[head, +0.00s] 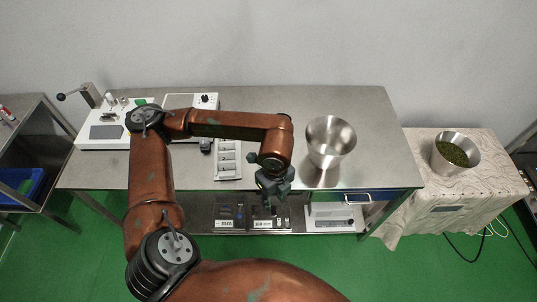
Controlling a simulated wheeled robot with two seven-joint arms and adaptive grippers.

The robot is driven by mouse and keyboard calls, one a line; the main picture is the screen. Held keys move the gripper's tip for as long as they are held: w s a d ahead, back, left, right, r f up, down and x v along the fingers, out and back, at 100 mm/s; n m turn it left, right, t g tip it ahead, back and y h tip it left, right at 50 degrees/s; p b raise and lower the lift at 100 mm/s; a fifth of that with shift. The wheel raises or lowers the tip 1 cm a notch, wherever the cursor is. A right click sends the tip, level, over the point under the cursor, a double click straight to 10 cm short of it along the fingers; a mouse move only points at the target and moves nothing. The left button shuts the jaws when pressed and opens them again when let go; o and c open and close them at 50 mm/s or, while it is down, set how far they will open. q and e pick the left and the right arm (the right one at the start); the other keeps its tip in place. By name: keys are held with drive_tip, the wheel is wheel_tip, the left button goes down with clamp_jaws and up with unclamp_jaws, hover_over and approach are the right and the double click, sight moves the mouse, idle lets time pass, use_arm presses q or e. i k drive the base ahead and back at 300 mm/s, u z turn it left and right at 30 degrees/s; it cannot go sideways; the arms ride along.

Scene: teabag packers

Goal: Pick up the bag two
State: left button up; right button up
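I cannot make out any teabag clearly, and nothing in the head view can be told as bag two. My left gripper (273,194) points down at the front edge of the steel table (375,125), between a white compartment tray (228,160) and a steel bucket (330,141). Its fingers are dark and small, and I cannot tell whether they are open, shut or holding something. My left arm covers part of the table. My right gripper is out of view.
White machines (112,132) stand at the table's left. Labelled bins (229,223) and a white device (334,218) sit on the lower shelf. A bucket of green leaves (455,153) stands on a cloth-covered table (478,188) at right. The steel table's right end is clear.

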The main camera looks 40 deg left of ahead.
sight(229, 156)
drive_tip(key=z, duration=2.6)
drive_tip(key=k, duration=2)
drive_tip(key=u, duration=1.6)
drive_tip(key=i, duration=0.5)
